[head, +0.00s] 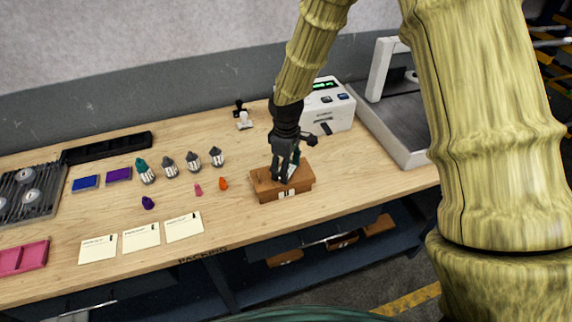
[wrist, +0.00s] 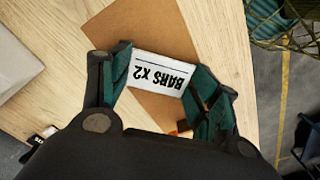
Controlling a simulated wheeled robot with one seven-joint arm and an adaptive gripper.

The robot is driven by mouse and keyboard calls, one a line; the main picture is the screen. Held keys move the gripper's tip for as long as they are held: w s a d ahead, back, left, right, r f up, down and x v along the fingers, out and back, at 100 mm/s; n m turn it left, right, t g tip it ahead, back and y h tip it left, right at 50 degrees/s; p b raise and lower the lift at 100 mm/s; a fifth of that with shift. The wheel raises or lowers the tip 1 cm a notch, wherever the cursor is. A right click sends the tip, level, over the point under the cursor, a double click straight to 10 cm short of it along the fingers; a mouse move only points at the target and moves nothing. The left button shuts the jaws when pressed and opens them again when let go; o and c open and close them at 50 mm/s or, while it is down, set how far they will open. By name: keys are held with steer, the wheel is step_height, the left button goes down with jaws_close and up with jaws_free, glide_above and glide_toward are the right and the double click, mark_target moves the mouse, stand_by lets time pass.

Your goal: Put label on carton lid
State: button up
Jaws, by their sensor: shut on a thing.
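My gripper (wrist: 166,90) is shut on a white label (wrist: 157,75) that reads "BARS X2"; the label lies between its green-padded fingers. The brown carton (head: 268,190) stands on the wooden bench, right of centre in the head view, and my gripper (head: 284,178) is directly over its lid. In the wrist view the carton lid (wrist: 130,35) shows behind and beside the label. I cannot tell whether the label touches the lid.
A white label printer (head: 335,110) stands behind the carton, with a grey scale-like machine (head: 400,135) to its right. The bench's front edge is close to the carton.

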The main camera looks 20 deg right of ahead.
steer(key=shift+f, duration=0.3)
steer(key=o, duration=0.7)
steer(key=shift+c, duration=0.2)
step_height(320, 180, up, 13)
steer(key=b, duration=0.3)
steer(key=shift+f, duration=0.2)
